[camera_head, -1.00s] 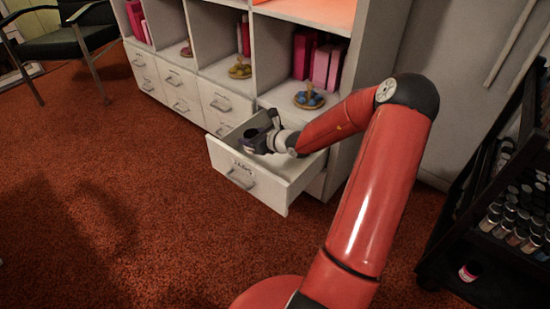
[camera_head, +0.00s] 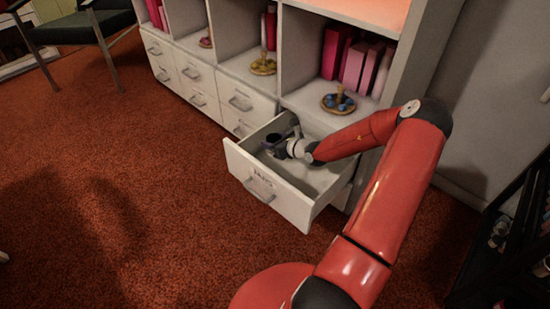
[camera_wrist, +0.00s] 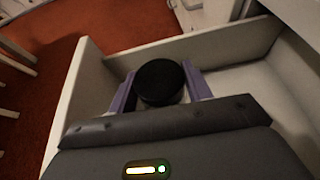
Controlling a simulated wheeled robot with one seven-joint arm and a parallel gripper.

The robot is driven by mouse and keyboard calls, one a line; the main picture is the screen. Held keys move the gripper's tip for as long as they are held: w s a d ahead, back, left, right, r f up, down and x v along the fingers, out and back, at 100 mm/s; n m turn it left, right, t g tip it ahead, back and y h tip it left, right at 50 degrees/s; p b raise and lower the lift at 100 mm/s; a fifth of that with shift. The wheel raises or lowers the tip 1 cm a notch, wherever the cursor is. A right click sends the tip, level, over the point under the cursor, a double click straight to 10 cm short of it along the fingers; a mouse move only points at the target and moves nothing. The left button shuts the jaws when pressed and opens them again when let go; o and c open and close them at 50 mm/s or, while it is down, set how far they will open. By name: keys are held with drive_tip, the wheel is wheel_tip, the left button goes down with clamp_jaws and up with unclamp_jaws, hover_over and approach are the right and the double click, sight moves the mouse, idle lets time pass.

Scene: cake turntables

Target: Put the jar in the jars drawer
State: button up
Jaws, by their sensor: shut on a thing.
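The jar (camera_wrist: 160,82) shows a round black lid in the wrist view, between the two purple fingers of my gripper (camera_wrist: 158,88). My gripper is shut on it. In the head view my gripper (camera_head: 272,144) is inside the open drawer (camera_head: 268,194), near its left wall, with the jar small and dark there. The drawer is white, with a handle and a label on its front that is too small to read surely. Its floor is bare where it shows. The jar's lower part is hidden, so I cannot tell if it touches the floor.
The white shelf unit (camera_head: 250,85) stands behind, with several shut drawers to the left. A dark rack (camera_head: 505,235) is at the right.

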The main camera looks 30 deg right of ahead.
wheel_tip(320, 180, down, 8)
drive_tip(key=shift+f+b, duration=0.15)
drive_tip(key=shift+b, duration=0.2)
drive_tip(key=o, duration=1)
drive_tip(key=shift+f, duration=0.1)
drive_tip(key=shift+o, duration=0.2)
drive_tip(key=shift+r, duration=0.2)
drive_tip(key=v, duration=1.2)
drive_tip(key=shift+p, duration=0.45)
drive_tip(key=shift+f, duration=0.1)
